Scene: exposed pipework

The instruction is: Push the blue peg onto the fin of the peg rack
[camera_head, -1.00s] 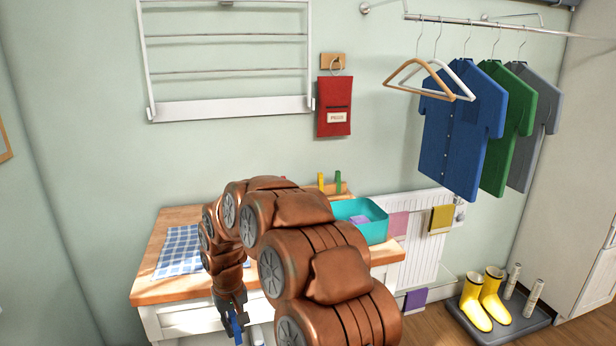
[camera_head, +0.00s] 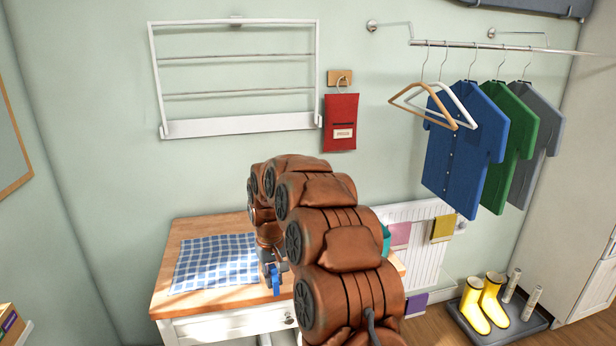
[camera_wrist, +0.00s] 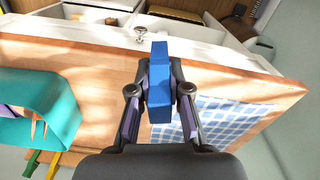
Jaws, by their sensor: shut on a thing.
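My gripper (camera_wrist: 159,100) is shut on the blue peg (camera_wrist: 158,72), which sticks out beyond the fingertips in the wrist view. In the head view the blue peg (camera_head: 276,283) hangs from my gripper (camera_head: 272,268) in front of the wooden table's front edge, right of the checked cloth. A green peg (camera_wrist: 33,162) and a yellow peg (camera_wrist: 53,166) show at the lower left of the wrist view, beside the teal bin. In the head view my arm hides that area. I cannot make out the rack's fin in either current view.
The wooden table (camera_head: 190,294) carries a blue checked cloth (camera_head: 215,262) and a teal bin (camera_wrist: 62,95), mostly hidden behind my arm in the head view. A red pouch (camera_head: 341,122) and white drying rack (camera_head: 240,127) hang on the wall. Yellow boots (camera_head: 493,302) stand at right.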

